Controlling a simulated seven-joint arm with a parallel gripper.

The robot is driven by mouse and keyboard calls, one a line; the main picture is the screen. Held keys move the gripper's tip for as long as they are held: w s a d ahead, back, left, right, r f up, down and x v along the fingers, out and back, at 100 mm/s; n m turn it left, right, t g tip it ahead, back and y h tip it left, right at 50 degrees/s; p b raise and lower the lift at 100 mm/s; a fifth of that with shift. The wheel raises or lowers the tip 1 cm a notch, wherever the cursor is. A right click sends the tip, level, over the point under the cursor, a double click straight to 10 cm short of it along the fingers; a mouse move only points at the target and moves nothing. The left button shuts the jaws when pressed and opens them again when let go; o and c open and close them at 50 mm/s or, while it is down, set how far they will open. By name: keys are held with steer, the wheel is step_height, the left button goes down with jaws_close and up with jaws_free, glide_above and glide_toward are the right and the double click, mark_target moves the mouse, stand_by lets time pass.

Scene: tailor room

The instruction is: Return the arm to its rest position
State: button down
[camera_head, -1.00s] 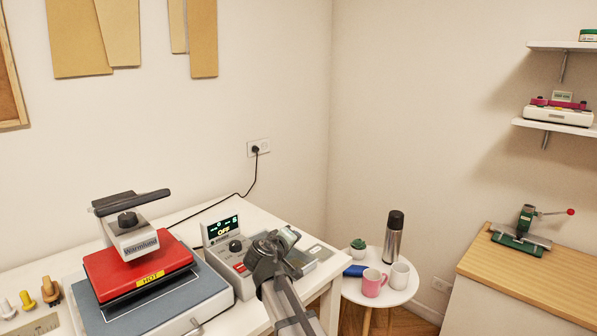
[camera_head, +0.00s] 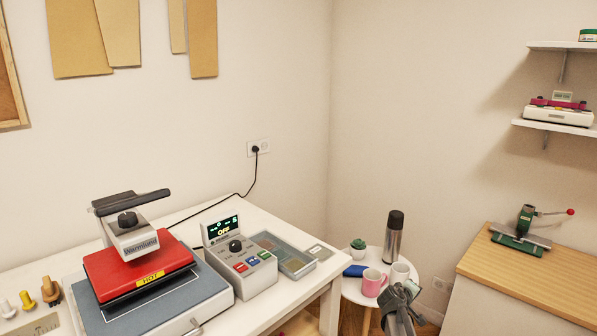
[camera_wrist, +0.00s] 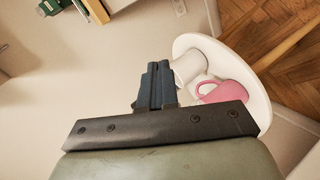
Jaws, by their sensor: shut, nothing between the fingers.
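My gripper shows in the wrist view (camera_wrist: 155,85) with its two dark fingers together and nothing between them. In the head view my arm's end (camera_head: 398,298) is at the bottom, right of the white table, in front of the small round table. The gripper's fingertips are hard to make out there.
The heat press (camera_head: 140,262) and its control box (camera_head: 238,262), reading OFF, stand on the white table (camera_head: 318,283). The round table (camera_head: 352,288) holds a pink mug (camera_head: 372,283), a white mug (camera_head: 399,272) and a flask (camera_head: 393,238). A wooden-topped counter (camera_head: 535,278) is at right.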

steer(key=s+d+f+g, duration=0.1)
steer(key=s+d+f, duration=0.2)
steer(key=f, duration=0.2)
steer(key=s+a+f+m+g+y, duration=0.25)
steer(key=s+a+f, duration=0.25)
steer(key=s+f, duration=0.55)
steer(key=s+a+f+m+g+y, duration=0.1)
steer(key=s+a+f+g, duration=0.35)
steer(key=s+f, duration=0.55)
steer(key=s+a+f+g+y, duration=0.1)
steer(key=s+a, duration=0.4)
steer(key=s, duration=0.5)
steer(key=s+a+f+m+g+y, duration=0.1)
steer(key=s+a+f+g, duration=0.3)
steer(key=s, duration=0.7)
steer(key=s+a+f+m+g+y, duration=0.1)
steer(key=s+a+f, duration=0.4)
steer(key=s, duration=0.6)
steer(key=shift+a+f+g+y, duration=0.3)
steer(key=shift+a+g+y, duration=0.5)
steer(key=shift+y, duration=0.35)
